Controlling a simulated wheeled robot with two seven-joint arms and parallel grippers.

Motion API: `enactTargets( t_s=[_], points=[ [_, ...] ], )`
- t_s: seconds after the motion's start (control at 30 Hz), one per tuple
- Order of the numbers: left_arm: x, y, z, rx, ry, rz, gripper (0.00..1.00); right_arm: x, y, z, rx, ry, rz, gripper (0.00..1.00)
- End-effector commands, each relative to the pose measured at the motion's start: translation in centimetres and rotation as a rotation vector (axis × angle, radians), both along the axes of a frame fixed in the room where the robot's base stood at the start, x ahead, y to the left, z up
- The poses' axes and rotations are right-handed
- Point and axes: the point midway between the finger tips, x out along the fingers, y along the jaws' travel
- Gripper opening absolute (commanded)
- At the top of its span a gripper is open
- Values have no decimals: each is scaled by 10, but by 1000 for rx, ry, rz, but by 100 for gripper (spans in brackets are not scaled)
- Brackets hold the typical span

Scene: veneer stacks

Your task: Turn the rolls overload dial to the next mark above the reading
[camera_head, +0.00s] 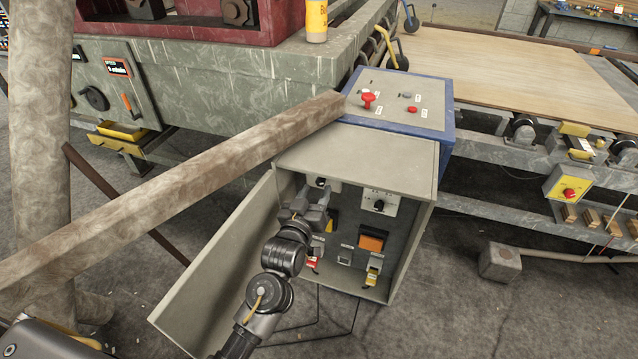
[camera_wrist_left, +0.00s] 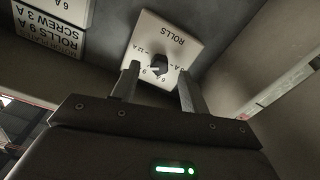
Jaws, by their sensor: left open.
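The rolls overload dial (camera_wrist_left: 159,66) is a black knob on a pale plate marked ROLLS (camera_wrist_left: 172,40), with ampere marks around it. Its white pointer line seems to face the 9, but the view is oblique. My left gripper (camera_wrist_left: 158,82) is open, with one finger on each side of the knob; I cannot tell whether they touch it. In the head view my left gripper (camera_head: 314,200) reaches into the open grey cabinet (camera_head: 360,155) and partly covers the rolls plate (camera_head: 322,182). A reading card (camera_wrist_left: 55,38) says ROLLS 9 A, SCREW 3 A. My right gripper is not in view.
A second dial (camera_head: 379,204) is to the right inside the cabinet. An orange-fronted block (camera_head: 371,242) and small switches are below. The cabinet door (camera_head: 215,265) hangs open at left. A long beam (camera_head: 180,195) crosses in front, close above the cabinet's left side.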

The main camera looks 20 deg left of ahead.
Motion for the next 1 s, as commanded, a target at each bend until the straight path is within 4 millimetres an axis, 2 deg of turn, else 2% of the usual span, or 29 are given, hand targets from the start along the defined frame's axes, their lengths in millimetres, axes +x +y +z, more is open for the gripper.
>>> enactTargets(
  t_s=[0.1,0.2,0.57,0.67,0.9,1.0],
  points=[
    [17,-1,2,0,-1,0,45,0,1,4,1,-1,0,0],
    [25,-2,1,0,0,-1,45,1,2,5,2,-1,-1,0],
    [31,-2,0,0,0,-1,45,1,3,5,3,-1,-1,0],
    [31,-2,0,0,0,-1,34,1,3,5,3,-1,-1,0],
    [30,-2,0,0,0,-1,3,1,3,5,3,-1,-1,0],
    [30,-2,0,-2,0,-1,0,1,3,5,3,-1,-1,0]
  ],
)
